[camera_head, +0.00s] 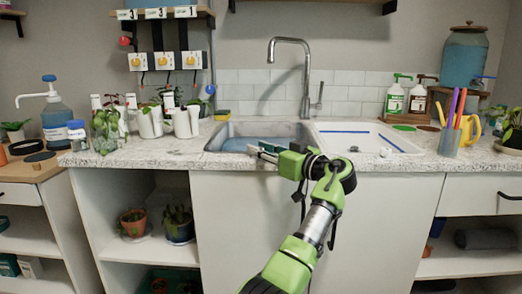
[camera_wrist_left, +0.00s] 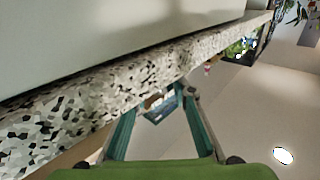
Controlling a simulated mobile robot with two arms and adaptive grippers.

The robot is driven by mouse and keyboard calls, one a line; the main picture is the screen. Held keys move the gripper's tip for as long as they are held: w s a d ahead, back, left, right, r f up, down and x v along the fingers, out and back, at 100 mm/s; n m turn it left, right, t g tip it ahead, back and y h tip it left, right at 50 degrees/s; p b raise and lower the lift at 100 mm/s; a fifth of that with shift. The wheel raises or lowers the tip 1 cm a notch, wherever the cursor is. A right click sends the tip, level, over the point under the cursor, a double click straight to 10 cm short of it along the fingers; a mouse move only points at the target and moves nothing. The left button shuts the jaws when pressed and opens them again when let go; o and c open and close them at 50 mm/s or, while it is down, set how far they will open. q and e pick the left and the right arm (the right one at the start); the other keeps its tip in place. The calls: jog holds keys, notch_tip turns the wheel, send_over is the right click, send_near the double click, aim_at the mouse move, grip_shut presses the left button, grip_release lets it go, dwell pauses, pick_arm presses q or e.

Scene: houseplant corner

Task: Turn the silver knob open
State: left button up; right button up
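A silver tap (camera_head: 290,62) with a tall curved spout stands behind the sink in the head view. Its silver side handle (camera_head: 320,97) stands upright at the right. A small round silvery piece (camera_head: 386,152) sits at the front right of the counter; I cannot tell which of these is the named knob. My left gripper (camera_head: 260,151) is over the front edge of the sink, apart from both, pointing left. In the left wrist view its teal fingers (camera_wrist_left: 158,108) are spread, with nothing clearly held. My right gripper is not in view.
The sink basin (camera_head: 226,143) lies just behind my gripper, with a white drainboard (camera_head: 398,138) to its right. A cup of pens (camera_head: 449,138) and white-labelled bottles (camera_head: 394,98) stand at the right. Potted plants and a pump bottle (camera_head: 55,118) crowd the left. The speckled counter edge (camera_wrist_left: 90,100) is close in the wrist view.

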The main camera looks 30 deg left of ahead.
pick_arm(q)
jog(key=shift+o, duration=0.7)
jog(key=shift+d, duration=0.15)
jog(key=v, duration=1.1)
jog(key=shift+d, duration=0.35)
jog(key=shift+s, duration=0.1)
